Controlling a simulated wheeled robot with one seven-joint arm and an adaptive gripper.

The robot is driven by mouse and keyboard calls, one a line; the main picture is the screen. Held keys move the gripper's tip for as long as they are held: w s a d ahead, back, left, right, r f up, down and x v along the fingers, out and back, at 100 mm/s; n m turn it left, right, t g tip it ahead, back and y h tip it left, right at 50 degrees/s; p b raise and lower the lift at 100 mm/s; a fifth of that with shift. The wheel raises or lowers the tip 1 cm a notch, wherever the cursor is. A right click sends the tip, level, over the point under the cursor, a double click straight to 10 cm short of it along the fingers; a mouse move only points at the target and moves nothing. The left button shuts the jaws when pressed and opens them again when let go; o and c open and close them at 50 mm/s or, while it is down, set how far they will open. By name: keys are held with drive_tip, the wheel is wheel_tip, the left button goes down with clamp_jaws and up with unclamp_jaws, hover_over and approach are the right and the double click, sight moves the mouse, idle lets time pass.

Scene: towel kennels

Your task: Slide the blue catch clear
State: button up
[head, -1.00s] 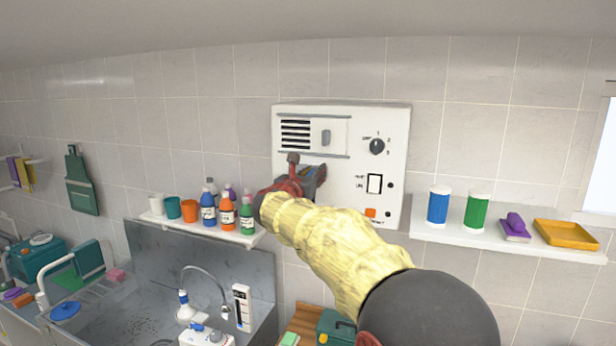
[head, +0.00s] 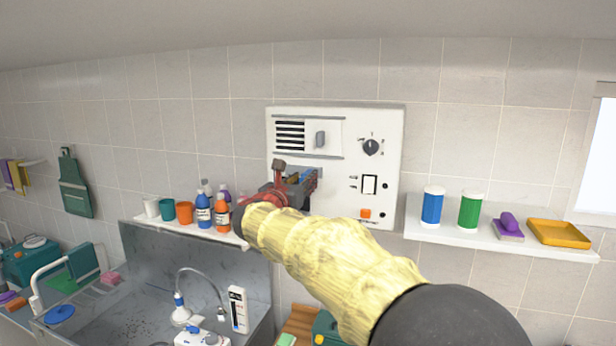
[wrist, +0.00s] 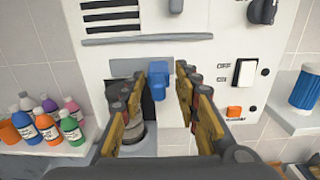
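The blue catch (wrist: 158,80) stands out from the lower left part of the white wall panel (head: 391,135). In the wrist view it lies between the two fingers of my gripper (wrist: 157,95), nearer the right finger; I cannot tell whether it touches. My gripper is open around it. In the head view my gripper (head: 297,180) is in front of the panel, and my arm and fingers hide most of the catch. A dark opening and a grey round part (wrist: 131,135) show below the catch, partly behind the left finger.
The panel also has a vent with a sliding cover (head: 320,138), a knob (head: 371,147), a rocker switch (head: 370,184) and an orange button (head: 365,213). A bottle shelf (head: 190,230) is at left. A shelf with two canisters (head: 500,240) is at right.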

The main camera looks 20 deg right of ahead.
drive_tip(key=v, duration=0.6)
drive_tip(key=shift+s, duration=0.2)
drive_tip(key=shift+a, duration=0.15)
drive_tip(key=s+d+f+m+g+y, duration=0.1)
drive_tip(key=s+f+m+g, duration=0.1)
drive_tip(key=s+f+m, duration=0.35)
drive_tip(key=s+f+m+g+y+b, duration=0.1)
drive_tip(key=s+f+m+g, duration=0.15)
drive_tip(key=f, duration=0.55)
drive_tip(key=s+d+f+m+g+y, duration=0.1)
drive_tip(key=s+f+m+g, duration=0.1)
drive_tip(key=s+f+m, duration=0.3)
drive_tip(key=s+a+f+m+g+y+b, duration=0.1)
drive_tip(key=s+f+m+y+b, duration=0.2)
drive_tip(key=s+f+m+b, duration=0.4)
drive_tip(key=s+a+f+m+g+y+b, duration=0.1)
drive_tip(key=s+f+m+y+b, duration=0.3)
drive_tip(key=s+f, duration=1.4)
drive_tip(key=s+m+b, duration=0.4)
drive_tip(key=s, duration=0.1)
drive_tip(key=shift+s+f+m+y, duration=0.25)
drive_tip(key=shift+m+y, duration=0.05)
drive_tip(key=shift+m, duration=0.1)
